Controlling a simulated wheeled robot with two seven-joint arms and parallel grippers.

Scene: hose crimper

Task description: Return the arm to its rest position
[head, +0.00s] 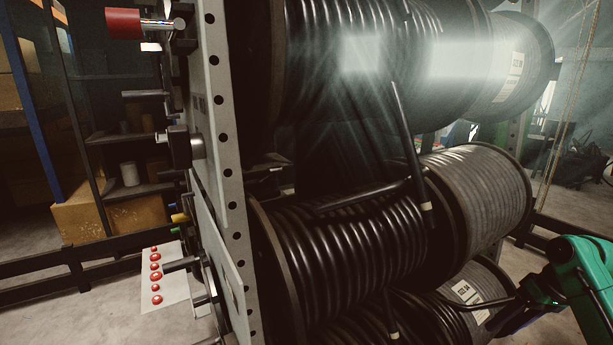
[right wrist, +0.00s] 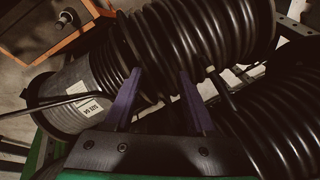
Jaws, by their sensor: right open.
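My right arm (head: 590,285), green and black, comes in at the lower right of the head view. Its gripper (head: 512,318) is dark and partly cut off from clear sight beside the lower hose reel. In the right wrist view the two purple fingers (right wrist: 160,75) are spread apart with nothing held between them. Black ribbed hose coils (right wrist: 200,45) lie beyond the fingertips; whether they touch cannot be told. My left gripper is not in view.
A rack with a perforated upright (head: 225,130) carries large reels of black hose (head: 350,250). A grey reel (head: 485,195) sits at the right. Loose hose ends (head: 410,150) stick out. A red-button panel (head: 160,275) is at lower left. Open floor shows at far right.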

